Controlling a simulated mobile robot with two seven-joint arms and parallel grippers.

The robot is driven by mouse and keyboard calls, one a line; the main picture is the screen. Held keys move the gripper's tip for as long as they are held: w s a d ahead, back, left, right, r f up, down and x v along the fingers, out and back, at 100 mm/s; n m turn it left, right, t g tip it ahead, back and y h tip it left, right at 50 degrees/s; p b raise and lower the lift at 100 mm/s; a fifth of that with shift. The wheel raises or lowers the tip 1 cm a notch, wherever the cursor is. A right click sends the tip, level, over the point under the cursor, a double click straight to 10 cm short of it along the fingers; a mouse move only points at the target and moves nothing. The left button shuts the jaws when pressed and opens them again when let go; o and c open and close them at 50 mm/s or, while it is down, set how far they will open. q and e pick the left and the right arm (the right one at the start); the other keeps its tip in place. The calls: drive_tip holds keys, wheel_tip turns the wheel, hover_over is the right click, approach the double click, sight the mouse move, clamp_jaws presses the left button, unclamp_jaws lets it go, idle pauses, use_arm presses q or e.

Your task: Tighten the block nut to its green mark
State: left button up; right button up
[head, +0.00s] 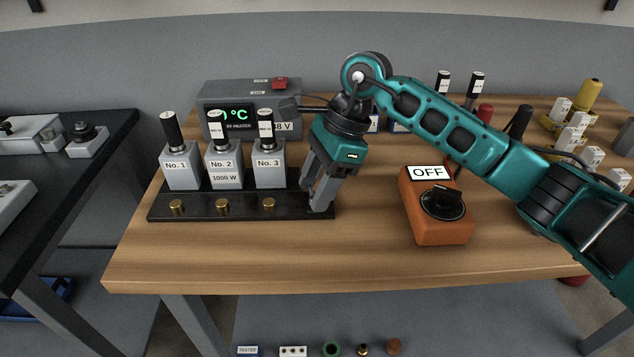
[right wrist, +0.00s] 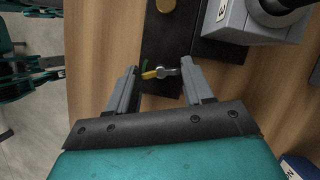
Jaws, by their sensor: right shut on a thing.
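The block nut (right wrist: 165,72) shows in the right wrist view as a small silver piece with a yellow pointer on its left side. It sits on the black block (right wrist: 166,40). A small green mark (right wrist: 145,65) shows beside the yellow pointer's tip; I cannot tell whether they line up exactly. My right gripper (right wrist: 161,70) is shut on the nut, with one finger on each side. In the head view, my right gripper (head: 315,198) reaches down to the right end of the black block (head: 245,208), hiding the nut. My left gripper is not in view.
Grey units No. 1 (head: 181,168), No. 2 (head: 224,168) and No. 3 (head: 269,168) stand close left of the gripper. An orange switch box (head: 437,222) marked OFF stands to the right. A grey heater display (head: 250,108) stands behind. The front wooden table (head: 250,262) is clear.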

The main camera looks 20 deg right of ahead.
drive_tip(key=shift+c, duration=0.6)
drive_tip(key=shift+m+b, duration=0.3)
drive_tip(key=shift+m, duration=0.2)
drive_tip(key=shift+m+t+b, duration=0.3)
drive_tip(key=shift+m+t, duration=0.2)
drive_tip(key=shift+m, duration=0.4)
drive_tip(key=shift+s+m, duration=0.1)
drive_tip(key=shift+m, duration=0.3)
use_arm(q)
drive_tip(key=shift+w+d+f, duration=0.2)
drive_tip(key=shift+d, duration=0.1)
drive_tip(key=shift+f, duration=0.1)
use_arm(e)
drive_tip(key=o, duration=1)
drive_tip(key=shift+o, duration=0.2)
